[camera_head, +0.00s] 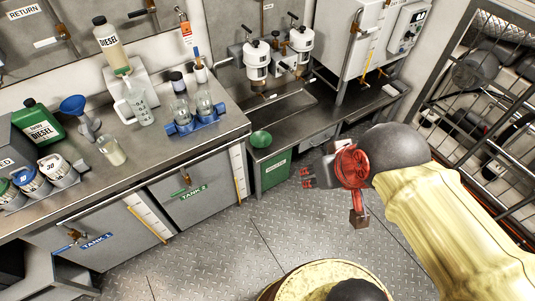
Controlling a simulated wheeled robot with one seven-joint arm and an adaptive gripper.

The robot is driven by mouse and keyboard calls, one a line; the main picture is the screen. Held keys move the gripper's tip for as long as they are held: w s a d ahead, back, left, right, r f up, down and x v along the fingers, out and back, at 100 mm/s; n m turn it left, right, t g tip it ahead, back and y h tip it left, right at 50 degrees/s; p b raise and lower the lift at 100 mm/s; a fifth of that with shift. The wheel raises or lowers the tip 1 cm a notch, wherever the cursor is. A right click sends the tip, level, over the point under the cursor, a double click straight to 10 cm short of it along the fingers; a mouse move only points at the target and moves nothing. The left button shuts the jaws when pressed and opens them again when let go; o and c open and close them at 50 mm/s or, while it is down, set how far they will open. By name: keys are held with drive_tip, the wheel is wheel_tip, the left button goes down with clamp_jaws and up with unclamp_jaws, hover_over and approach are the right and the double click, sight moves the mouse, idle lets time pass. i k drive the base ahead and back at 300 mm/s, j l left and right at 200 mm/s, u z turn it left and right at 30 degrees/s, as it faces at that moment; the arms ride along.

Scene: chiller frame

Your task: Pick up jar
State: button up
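A small glass jar (112,151) with pale, cloudy contents stands upright on the grey counter at the left. Two clear glass jars, a left one (181,113) and a right one (203,104), stand in a blue rack (194,124) nearer the counter's right end. Which one the task means I cannot tell.
A blue funnel (74,106), a green diesel can (38,124), a clear measuring jug (137,104) and several lidded containers in a holder (64,178) crowd the counter. A green bin (272,171) stands below the sink. A wire cage (474,113) is at the right. The metal floor (218,237) is clear.

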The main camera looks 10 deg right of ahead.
sight(109, 146)
drive_tip(key=u, duration=1.35)
drive_tip(key=i+j+z, duration=0.3)
drive_tip(key=j+z, duration=0.35)
drive_tip(key=i+j+z, duration=0.15)
drive_tip(key=j+z, duration=0.15)
drive_tip(key=j, duration=0.3)
drive_tip(key=j+z, duration=0.3)
drive_tip(key=j, duration=0.15)
drive_tip(key=i, duration=0.05)
